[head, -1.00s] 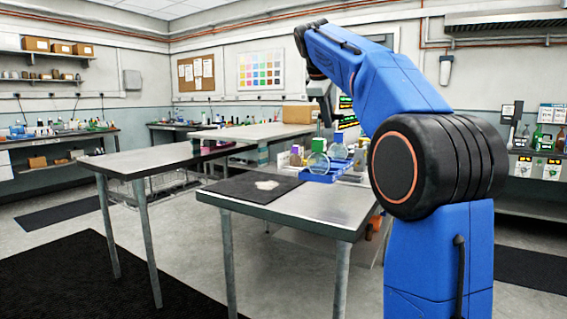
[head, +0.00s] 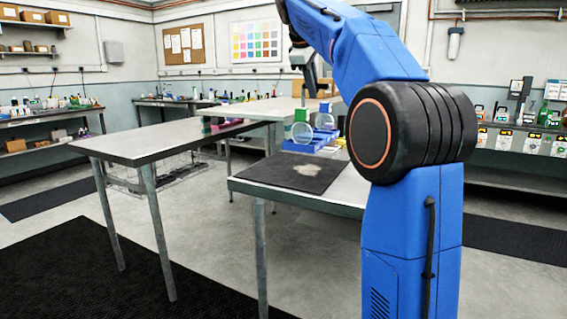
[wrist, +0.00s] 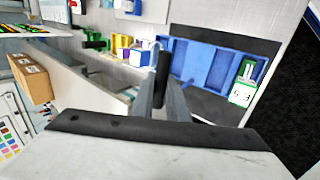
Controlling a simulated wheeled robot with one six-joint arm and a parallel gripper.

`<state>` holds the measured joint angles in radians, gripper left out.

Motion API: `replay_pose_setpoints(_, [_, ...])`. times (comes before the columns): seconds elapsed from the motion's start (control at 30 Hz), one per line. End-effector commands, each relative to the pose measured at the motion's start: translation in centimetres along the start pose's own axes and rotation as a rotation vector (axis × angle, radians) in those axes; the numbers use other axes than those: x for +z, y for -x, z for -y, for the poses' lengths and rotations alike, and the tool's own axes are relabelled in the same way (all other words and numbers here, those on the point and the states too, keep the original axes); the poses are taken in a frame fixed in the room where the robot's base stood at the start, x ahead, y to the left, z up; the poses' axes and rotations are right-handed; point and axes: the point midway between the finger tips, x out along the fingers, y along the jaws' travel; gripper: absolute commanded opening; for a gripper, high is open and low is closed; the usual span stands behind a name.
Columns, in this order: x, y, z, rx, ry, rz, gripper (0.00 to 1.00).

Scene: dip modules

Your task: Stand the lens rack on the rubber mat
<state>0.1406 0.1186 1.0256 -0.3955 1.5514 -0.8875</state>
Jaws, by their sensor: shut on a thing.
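The black rubber mat (head: 285,180) lies on the near table and carries a pale grey patch. In the head view the rack shows at the mat's far end. I cannot tell whether it touches the mat.
Small yellow and purple containers (wrist: 124,46) stand left of the rack in the wrist view. A second grey table (head: 165,143) stands to the left, with another behind it. A black floor mat (head: 75,265) lies at the front left.

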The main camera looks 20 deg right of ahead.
Motion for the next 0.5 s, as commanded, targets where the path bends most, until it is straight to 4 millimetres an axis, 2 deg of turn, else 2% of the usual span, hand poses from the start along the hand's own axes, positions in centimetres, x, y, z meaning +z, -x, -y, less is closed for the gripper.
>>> replay_pose_setpoints(0.5, [0.1, -4.9, 3.3, 0.001, -0.001, 0.001, 0.0])
